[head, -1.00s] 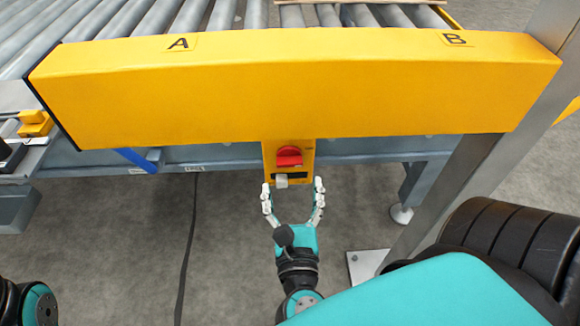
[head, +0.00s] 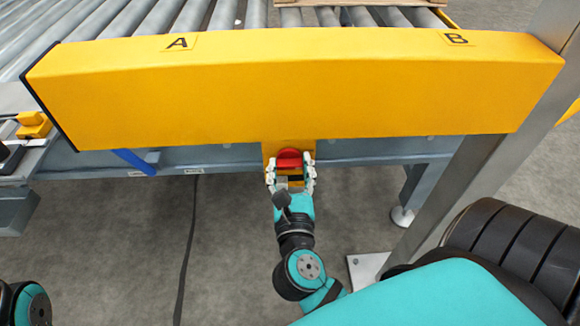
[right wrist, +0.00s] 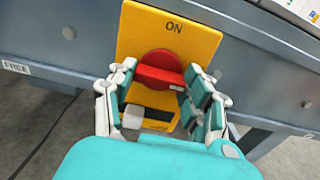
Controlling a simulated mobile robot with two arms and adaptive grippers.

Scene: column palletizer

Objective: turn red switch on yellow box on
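The red switch (head: 289,158) is a rotary knob on a small yellow box (head: 268,150) below the long yellow beam. In the right wrist view the red switch (right wrist: 160,70) has a raised bar lying roughly crosswise, slightly tilted, and "ON" is printed above it on the yellow box (right wrist: 200,42). My right gripper (head: 291,160) has its fingers on both sides of the switch. In the right wrist view my right gripper (right wrist: 160,75) looks open, with its fingers around the knob; contact is not clear. My left gripper is out of view.
The long yellow beam (head: 290,95), marked A and B, runs above the box. A grey roller conveyor (head: 225,14) lies behind it. A steel post (head: 455,185) stands to the right. A white-grey block (right wrist: 134,117) sits low on the box.

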